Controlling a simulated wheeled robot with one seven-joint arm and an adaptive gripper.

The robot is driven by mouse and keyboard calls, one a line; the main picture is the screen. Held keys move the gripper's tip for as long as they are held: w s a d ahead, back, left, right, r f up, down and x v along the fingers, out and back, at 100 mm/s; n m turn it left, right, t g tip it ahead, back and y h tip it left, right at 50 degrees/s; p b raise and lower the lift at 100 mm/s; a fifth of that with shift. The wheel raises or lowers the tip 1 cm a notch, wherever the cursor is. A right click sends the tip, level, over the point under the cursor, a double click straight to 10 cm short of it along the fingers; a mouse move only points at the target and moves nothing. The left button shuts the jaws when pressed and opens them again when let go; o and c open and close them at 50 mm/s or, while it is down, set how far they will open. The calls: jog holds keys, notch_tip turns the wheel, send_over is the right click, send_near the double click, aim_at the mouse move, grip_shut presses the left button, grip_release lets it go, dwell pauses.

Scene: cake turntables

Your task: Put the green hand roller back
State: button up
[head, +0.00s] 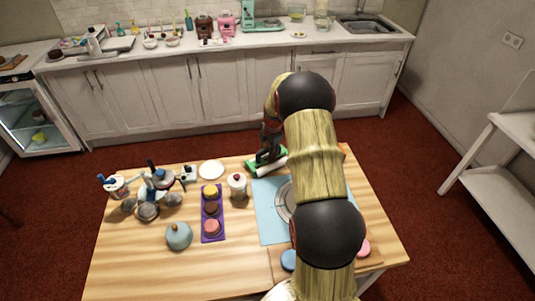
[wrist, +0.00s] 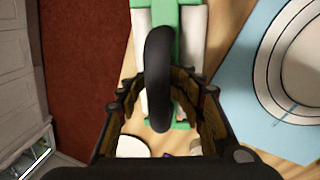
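The green hand roller (head: 253,163) lies at the far edge of the wooden table, with a pale cylinder along its front side. In the wrist view its green part (wrist: 189,30) has pale parts beside it. A black curved piece (wrist: 158,80), apparently its handle, rises toward the camera. My gripper (head: 267,148) is over the roller from above. In the wrist view my gripper (wrist: 163,108) has its fingers spread on either side of the black piece, with gaps visible. Contact lower down is hidden.
A light blue mat (head: 268,222) with a round turntable (head: 284,200) lies right of the roller, partly behind my arm. A white plate (head: 212,169), a lidded jar (head: 237,185) and a purple tray (head: 213,233) of small cakes stand left. The counter (head: 260,42) is behind.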

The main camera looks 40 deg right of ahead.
jog(key=shift+r, duration=0.3)
notch_tip(320, 180, up, 13)
jog(key=s+p, duration=0.2)
jog(key=p, duration=0.1)
jog(key=s+a+r+m+t, duration=0.1)
jog(key=s+a+r+m, duration=0.3)
jog(key=a+r, duration=0.6)
jog(key=s+a+r+m+t, duration=0.1)
jog(key=s+a+r+m, duration=0.25)
jog(key=a+r, duration=0.55)
jog(key=s+a+m+t, duration=0.1)
jog(key=s+a+m, duration=0.7)
jog(key=s+a, duration=0.9)
jog(key=shift+s+a+r+m, duration=0.3)
jog(key=shift+s+r+m, duration=0.05)
jog(key=shift+s, duration=1.75)
